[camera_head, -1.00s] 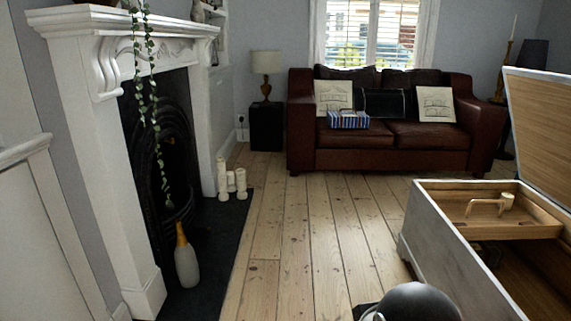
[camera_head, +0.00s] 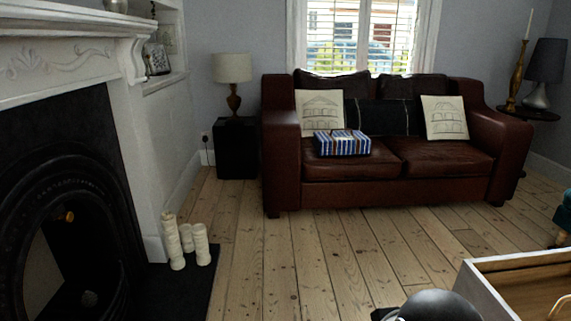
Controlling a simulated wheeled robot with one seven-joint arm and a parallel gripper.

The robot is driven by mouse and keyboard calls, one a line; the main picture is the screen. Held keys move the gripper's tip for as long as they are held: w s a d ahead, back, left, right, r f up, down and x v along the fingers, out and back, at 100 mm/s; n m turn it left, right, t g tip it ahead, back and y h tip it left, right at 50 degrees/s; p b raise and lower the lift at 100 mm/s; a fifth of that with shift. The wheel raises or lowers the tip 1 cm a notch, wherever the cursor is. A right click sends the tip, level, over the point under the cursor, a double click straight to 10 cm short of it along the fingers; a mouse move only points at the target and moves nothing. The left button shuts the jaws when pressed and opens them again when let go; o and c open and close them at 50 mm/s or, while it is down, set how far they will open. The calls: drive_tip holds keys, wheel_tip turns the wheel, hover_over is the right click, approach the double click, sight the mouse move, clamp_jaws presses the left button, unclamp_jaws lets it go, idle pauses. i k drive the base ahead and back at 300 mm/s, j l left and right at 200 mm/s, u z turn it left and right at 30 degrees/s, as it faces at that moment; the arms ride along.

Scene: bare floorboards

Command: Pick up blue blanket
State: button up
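A folded blue blanket (camera_head: 342,143) with white stripes lies on the left seat cushion of the dark red leather sofa (camera_head: 350,190). It sits in front of a cream cushion and a dark cushion. The sofa stands across the floorboards, below the window. A dark rounded part of my own body shows at the bottom edge. My gripper is not in view.
A white fireplace (camera_head: 135,120) with candles (camera_head: 187,240) on its dark hearth is on the left. An open chest (camera_head: 490,283) is at the bottom right. A black side table (camera_head: 236,150) with a lamp stands left of the sofa. Bare floor lies between.

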sight(349, 142)
drive_tip(key=i+z, duration=0.15)
drive_tip(key=i, duration=0.45)
drive_tip(key=i+z, duration=0.1)
drive_tip(key=i, duration=0.45)
drive_tip(key=i+j+z, duration=0.15)
drive_tip(key=i, duration=0.4)
drive_tip(key=i+j+z, duration=0.15)
drive_tip(key=i, duration=0.45)
drive_tip(key=i+z, duration=0.25)
drive_tip(key=i, duration=0.75)
drive_tip(key=i+j+z, duration=0.1)
drive_tip(key=i+z, duration=0.15)
drive_tip(key=i, duration=0.75)
